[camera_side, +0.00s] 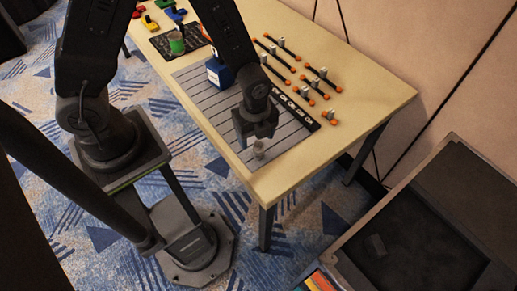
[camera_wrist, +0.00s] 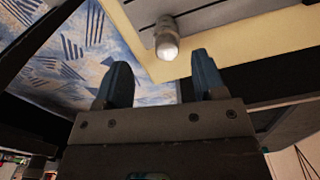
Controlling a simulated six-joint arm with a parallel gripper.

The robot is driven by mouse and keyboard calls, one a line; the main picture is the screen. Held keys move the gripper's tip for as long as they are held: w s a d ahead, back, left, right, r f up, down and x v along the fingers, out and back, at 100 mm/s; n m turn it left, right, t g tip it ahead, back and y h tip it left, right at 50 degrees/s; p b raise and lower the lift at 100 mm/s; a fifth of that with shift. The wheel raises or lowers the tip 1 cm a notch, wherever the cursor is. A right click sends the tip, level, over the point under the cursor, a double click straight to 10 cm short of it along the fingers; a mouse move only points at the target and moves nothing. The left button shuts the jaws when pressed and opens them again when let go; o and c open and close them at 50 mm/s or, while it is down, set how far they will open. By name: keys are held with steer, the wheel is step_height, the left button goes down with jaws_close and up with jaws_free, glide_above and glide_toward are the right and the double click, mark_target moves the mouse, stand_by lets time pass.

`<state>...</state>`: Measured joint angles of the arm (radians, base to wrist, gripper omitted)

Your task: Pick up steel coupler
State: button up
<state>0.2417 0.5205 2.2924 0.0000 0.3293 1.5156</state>
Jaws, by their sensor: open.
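The steel coupler (camera_side: 259,149) is a small grey metal cylinder near the front end of the grey slatted panel (camera_side: 191,83) on the table. In the wrist view the coupler (camera_wrist: 166,38) shows at the top, with a bright round end. My gripper (camera_side: 258,133) is just above and beside it in the side view. In the wrist view my gripper (camera_wrist: 160,80) has its two blue fingers wide apart, with nothing between them. The coupler lies beyond the fingertips, roughly centred between them. I cannot tell the exact height gap.
A blue box (camera_side: 219,75) stands on the panel behind my gripper. Orange-tipped rods with metal pieces (camera_side: 281,42) lie along the right of the table (camera_side: 378,92). A green cylinder (camera_side: 177,43) and coloured parts are at the back. A dark open case (camera_side: 400,235) is at lower right.

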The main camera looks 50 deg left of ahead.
mark_target(258, 144)
steer(key=shift+w+d+f, duration=0.1)
steer(key=shift+w+f, duration=0.1)
steer(key=shift+f, duration=1.35)
steer(key=shift+w+d+f, duration=0.1)
steer(key=shift+w+f, duration=0.05)
steer(key=shift+f, duration=1.4)
steer(key=shift+c, duration=0.2)
steer(key=c, duration=1)
steer(key=shift+r, duration=0.1)
